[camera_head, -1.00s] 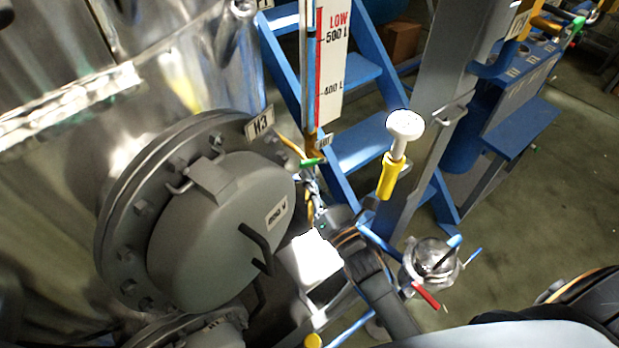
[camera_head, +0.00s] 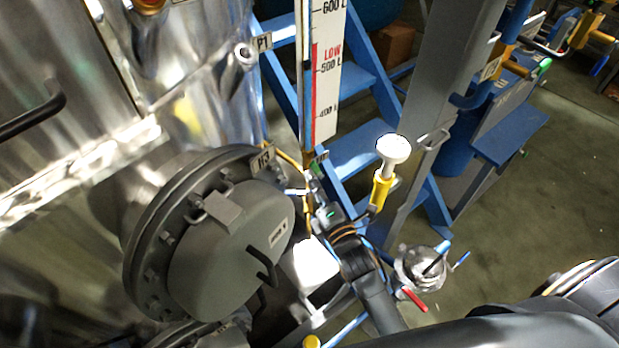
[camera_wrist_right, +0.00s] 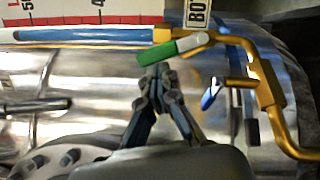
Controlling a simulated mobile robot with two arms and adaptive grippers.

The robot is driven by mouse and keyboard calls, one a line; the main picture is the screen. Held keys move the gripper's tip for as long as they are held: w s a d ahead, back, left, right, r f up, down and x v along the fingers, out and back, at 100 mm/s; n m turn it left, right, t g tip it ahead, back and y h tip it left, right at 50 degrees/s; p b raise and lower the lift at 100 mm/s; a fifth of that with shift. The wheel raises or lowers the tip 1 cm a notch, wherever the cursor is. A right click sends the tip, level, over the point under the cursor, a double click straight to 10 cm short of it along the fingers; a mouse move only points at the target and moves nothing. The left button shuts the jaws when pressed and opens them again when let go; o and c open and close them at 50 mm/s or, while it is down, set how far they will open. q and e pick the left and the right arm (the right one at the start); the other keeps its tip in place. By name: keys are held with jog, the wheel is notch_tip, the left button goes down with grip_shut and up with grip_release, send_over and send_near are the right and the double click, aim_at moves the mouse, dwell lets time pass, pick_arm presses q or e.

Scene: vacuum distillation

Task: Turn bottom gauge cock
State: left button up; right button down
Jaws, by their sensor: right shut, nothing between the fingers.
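The bottom gauge cock shows in the right wrist view as a green handle (camera_wrist_right: 160,53) with a pale silver end, on a brass fitting under the sight tube. The handle lies nearly level, its green end to the left and slightly lower. My right gripper (camera_wrist_right: 160,76) is shut and empty, its fingertips just below the green end in the picture; I cannot tell whether they touch it. In the head view the right gripper (camera_head: 312,180) is just below the gauge's lower end, and the cock is mostly hidden there. My left gripper is not in view.
The red and white level scale (camera_head: 328,75) stands above the cock. A grey round manway cover (camera_head: 225,250) lies close on the left. A white-topped yellow handle (camera_head: 383,185) stands to the right. Brass pipe (camera_wrist_right: 267,90) and a blue handle (camera_wrist_right: 210,95) are right of the fingers.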

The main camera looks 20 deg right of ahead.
jog(key=shift+w+d+r+m+p, duration=0.15)
jog(key=shift+d+r+m+p, duration=0.25)
jog(key=shift+d, duration=0.1)
dwell(0.4)
